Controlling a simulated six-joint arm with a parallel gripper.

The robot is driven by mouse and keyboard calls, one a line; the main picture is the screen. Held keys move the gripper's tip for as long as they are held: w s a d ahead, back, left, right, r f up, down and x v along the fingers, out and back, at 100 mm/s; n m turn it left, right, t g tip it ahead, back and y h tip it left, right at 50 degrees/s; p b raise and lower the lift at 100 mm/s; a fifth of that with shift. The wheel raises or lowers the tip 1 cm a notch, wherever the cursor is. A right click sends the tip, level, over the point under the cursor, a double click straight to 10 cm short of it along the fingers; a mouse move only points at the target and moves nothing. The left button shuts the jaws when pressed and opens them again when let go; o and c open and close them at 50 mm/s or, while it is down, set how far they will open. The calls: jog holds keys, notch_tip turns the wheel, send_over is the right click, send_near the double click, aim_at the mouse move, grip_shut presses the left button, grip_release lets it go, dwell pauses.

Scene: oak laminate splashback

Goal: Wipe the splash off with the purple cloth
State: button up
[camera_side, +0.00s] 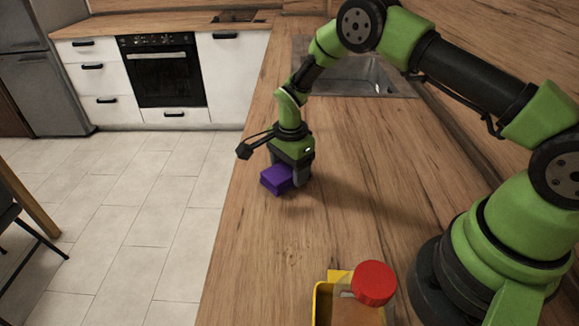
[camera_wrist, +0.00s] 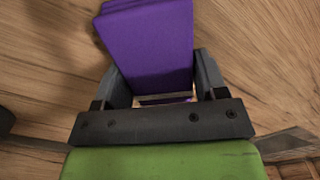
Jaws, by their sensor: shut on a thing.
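The purple cloth (camera_side: 274,181) is a thick folded block, held between the fingers of my gripper (camera_side: 290,174) over the oak worktop near its left edge. In the wrist view the cloth (camera_wrist: 150,42) fills the space between the two dark fingers of my gripper (camera_wrist: 162,78) and sticks out beyond them. A shadow lies by the cloth; I cannot tell whether it touches the worktop. A faint brownish mark (camera_side: 292,256) shows on the worktop nearer the camera; I cannot tell whether it is the splash or wood grain. The surface under the cloth is hidden.
A yellow container (camera_side: 318,302) and a jar with a red lid (camera_side: 374,283) stand at the front of the worktop (camera_side: 250,240). A steel sink (camera_side: 360,78) lies behind my gripper. The worktop between gripper and container is clear.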

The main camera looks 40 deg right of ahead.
aim_at(305, 189)
jog(key=shift+s+a, duration=0.15)
jog(key=shift+s, duration=2.45)
jog(key=shift+w, duration=2.85)
jog(key=shift+s, duration=2.8)
jog(key=shift+w+r, duration=0.1)
jog(key=shift+w, duration=2.7)
jog(key=shift+s, duration=0.15)
jog(key=shift+s+f, duration=0.15)
jog(key=shift+s, duration=0.55)
jog(key=shift+s+f, duration=0.15)
jog(key=shift+s, duration=0.55)
